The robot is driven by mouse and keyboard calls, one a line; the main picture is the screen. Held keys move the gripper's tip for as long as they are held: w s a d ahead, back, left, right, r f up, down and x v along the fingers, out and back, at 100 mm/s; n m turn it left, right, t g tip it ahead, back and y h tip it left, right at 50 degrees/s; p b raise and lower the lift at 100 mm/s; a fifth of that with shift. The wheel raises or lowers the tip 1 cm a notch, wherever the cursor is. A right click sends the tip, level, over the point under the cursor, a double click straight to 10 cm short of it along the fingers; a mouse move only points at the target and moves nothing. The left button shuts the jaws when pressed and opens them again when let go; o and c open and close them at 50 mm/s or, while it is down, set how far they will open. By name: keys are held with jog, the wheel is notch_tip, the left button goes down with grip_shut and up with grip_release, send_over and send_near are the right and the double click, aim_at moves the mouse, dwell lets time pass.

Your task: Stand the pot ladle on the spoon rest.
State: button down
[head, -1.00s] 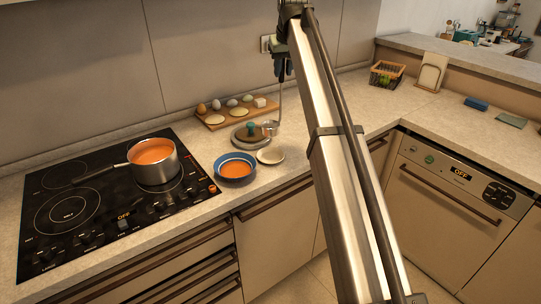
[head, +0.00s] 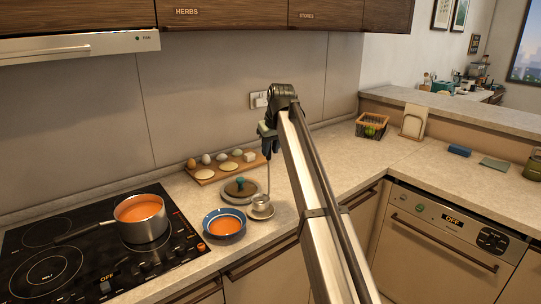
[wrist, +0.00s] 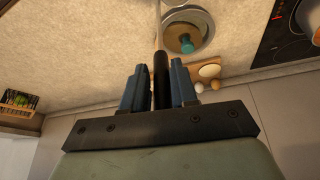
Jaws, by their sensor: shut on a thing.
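My gripper (head: 268,136) is shut on the dark handle (wrist: 161,80) of the pot ladle, with a blue finger on each side in the wrist view. The ladle hangs upright, its thin shaft going down to a small metal bowl (head: 261,202). The spoon rest (head: 262,213) is a small pale round dish on the counter, right of the blue bowl. The ladle bowl is over the rest and covers part of it; I cannot tell whether they touch. The ladle bowl is not clearly seen in the wrist view.
A blue bowl of orange soup (head: 224,223) stands close left of the rest. A lid with a teal knob (head: 240,187) lies just behind. A pot of soup (head: 141,219) is on the hob. A board with eggs (head: 226,168) is at the wall.

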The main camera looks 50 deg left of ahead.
jog(key=shift+f, duration=1.3)
jog(key=c, duration=0.9)
grip_release()
jog(key=shift+o, duration=0.2)
jog(key=v, duration=1.2)
